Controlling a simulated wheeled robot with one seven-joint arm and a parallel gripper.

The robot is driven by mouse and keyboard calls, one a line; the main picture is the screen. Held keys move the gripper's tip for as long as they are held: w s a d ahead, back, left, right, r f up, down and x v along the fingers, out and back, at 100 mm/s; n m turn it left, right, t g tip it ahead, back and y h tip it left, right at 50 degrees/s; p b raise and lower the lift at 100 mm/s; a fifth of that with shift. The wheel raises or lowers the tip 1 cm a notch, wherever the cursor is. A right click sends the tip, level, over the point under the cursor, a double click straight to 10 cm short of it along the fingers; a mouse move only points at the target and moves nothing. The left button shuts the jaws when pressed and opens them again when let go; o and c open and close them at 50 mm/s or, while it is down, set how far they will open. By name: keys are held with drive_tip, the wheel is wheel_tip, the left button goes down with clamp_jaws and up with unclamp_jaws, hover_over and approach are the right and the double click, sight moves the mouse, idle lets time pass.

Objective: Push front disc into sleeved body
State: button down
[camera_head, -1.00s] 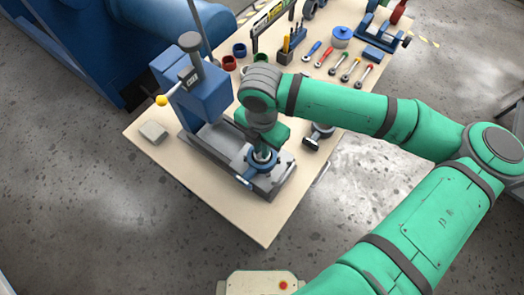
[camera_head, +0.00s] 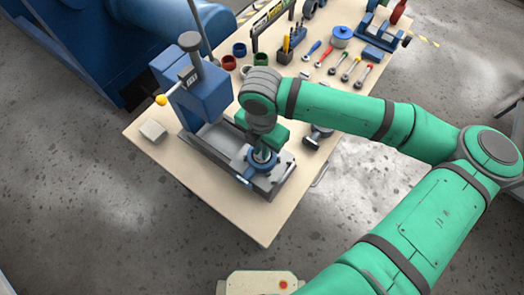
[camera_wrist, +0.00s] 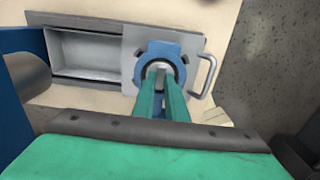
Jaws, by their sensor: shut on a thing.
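The sleeved body is a blue ring-shaped valve body (camera_wrist: 160,50) on a grey sliding plate (camera_wrist: 130,62) with a handle, seen in the wrist view. It also shows in the head view (camera_head: 246,167) at the near end of the press base. My gripper (camera_wrist: 163,72) points down into the ring's middle. Its green fingers are close together, shut on a light grey piece in the opening, which I take to be the front disc (camera_wrist: 162,67). The fingers hide most of it, so I cannot tell how deep it sits.
A blue press (camera_head: 203,92) with a yellow-knobbed lever stands left of my gripper, over an open grey trough (camera_wrist: 90,55). A small pale block (camera_head: 153,131) lies at the table's left edge. The table's front corner is clear.

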drive_tip(key=shift+f, duration=0.35)
idle(0.7)
drive_tip(key=shift+r, duration=0.2)
idle(0.6)
drive_tip(key=c, duration=1.7)
unclamp_jaws()
drive_tip(key=shift+r, duration=3.5)
